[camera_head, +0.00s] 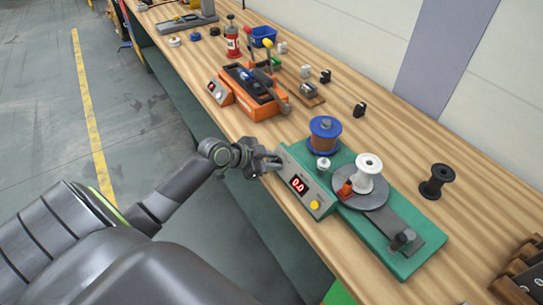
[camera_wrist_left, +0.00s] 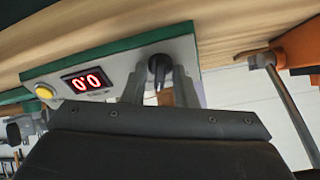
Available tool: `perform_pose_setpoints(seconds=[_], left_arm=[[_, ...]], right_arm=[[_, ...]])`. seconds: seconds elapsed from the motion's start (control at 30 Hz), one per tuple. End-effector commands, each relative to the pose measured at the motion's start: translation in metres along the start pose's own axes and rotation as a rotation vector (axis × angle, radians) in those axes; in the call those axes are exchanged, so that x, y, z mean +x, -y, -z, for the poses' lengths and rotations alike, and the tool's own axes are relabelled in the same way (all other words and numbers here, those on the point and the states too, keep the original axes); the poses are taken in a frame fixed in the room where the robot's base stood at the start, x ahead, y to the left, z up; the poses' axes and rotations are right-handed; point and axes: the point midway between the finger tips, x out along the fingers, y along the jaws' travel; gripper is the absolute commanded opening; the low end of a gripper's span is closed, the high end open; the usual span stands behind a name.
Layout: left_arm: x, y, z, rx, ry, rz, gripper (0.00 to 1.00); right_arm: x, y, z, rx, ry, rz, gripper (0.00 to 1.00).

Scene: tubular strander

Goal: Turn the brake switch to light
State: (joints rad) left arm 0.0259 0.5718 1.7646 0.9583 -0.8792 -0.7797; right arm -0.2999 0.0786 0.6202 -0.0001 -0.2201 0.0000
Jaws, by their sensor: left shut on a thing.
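The green winding machine (camera_head: 408,266) stands on the wooden bench, with a grey front panel that carries a red "0.0" display (camera_head: 298,184) and a yellow button (camera_head: 315,205). My left gripper (camera_head: 270,162) is at the left end of this panel. In the left wrist view, the gripper's fingers (camera_wrist_left: 158,88) are shut around a black knob (camera_wrist_left: 160,68), the brake switch, on the panel. The display (camera_wrist_left: 87,82) and yellow button (camera_wrist_left: 45,91) show beside it. The switch's markings cannot be read. My right gripper is not in view.
A blue-flanged copper spool (camera_head: 324,134) and a white spool (camera_head: 369,168) sit on the machine.

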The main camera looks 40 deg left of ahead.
Motion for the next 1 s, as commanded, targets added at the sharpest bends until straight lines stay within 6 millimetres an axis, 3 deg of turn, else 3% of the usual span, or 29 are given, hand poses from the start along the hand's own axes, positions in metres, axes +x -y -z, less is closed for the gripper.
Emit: perform_pose_setpoints(seconds=[0.1,0.5,1.0], left_arm=[[-0.002,0.0,0.002,-0.097,0.001,0.015,0.03],[-0.001,0.0,0.001,-0.316,0.001,0.054,0.03],[0.0,-0.001,0.0,-0.365,0.001,0.063,0.03]], right_arm=[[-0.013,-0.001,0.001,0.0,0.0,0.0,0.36],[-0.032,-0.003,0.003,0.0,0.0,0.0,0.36],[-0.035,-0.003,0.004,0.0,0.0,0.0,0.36]])
